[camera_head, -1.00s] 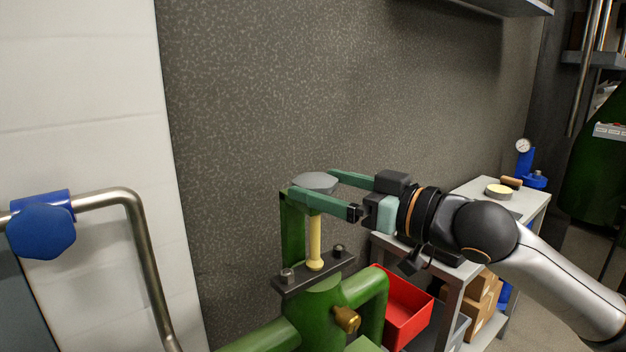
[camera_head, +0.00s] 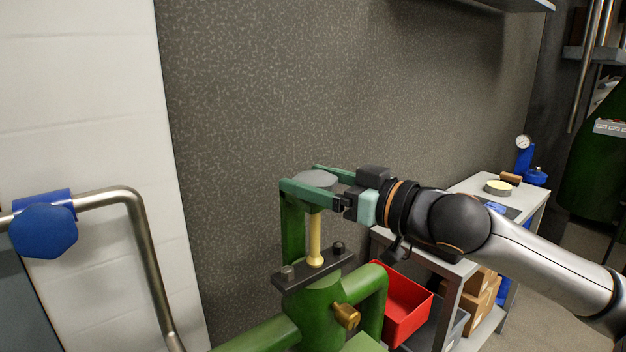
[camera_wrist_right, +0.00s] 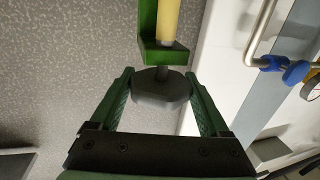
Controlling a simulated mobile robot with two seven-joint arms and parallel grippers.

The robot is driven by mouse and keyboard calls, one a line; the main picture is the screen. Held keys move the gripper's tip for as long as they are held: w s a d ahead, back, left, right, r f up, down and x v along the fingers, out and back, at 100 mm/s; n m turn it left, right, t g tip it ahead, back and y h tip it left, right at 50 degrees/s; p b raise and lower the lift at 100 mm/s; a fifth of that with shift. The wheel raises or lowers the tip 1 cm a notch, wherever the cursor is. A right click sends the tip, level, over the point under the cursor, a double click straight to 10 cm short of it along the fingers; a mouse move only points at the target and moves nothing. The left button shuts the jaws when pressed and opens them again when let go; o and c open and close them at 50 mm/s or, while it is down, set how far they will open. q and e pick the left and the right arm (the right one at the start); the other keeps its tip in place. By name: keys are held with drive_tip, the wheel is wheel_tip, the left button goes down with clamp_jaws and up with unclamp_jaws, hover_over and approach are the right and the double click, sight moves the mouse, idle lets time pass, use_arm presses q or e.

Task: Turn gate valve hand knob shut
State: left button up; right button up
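The gate valve's hand knob (camera_head: 316,179) is a grey, faceted disc on top of a yellow stem (camera_head: 315,240). The stem rises from a green valve body (camera_head: 318,310). My right gripper (camera_head: 299,177) comes in from the right, with one green finger in front of the knob and one behind it. In the right wrist view, the knob (camera_wrist_right: 162,89) sits between both fingers (camera_wrist_right: 160,76), with no clear gap at its sides. The gripper appears shut on the knob. The near finger hides the knob's front edge in the head view. My left gripper is not in view.
A speckled grey wall (camera_head: 330,80) stands close behind the valve. A steel pipe with a blue knob (camera_head: 43,230) is at the left. A red bin (camera_head: 405,312) is low to the right, below my right arm. A grey table (camera_head: 465,187) stands behind the arm.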

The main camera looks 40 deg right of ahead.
drive_tip(key=c, duration=0.8)
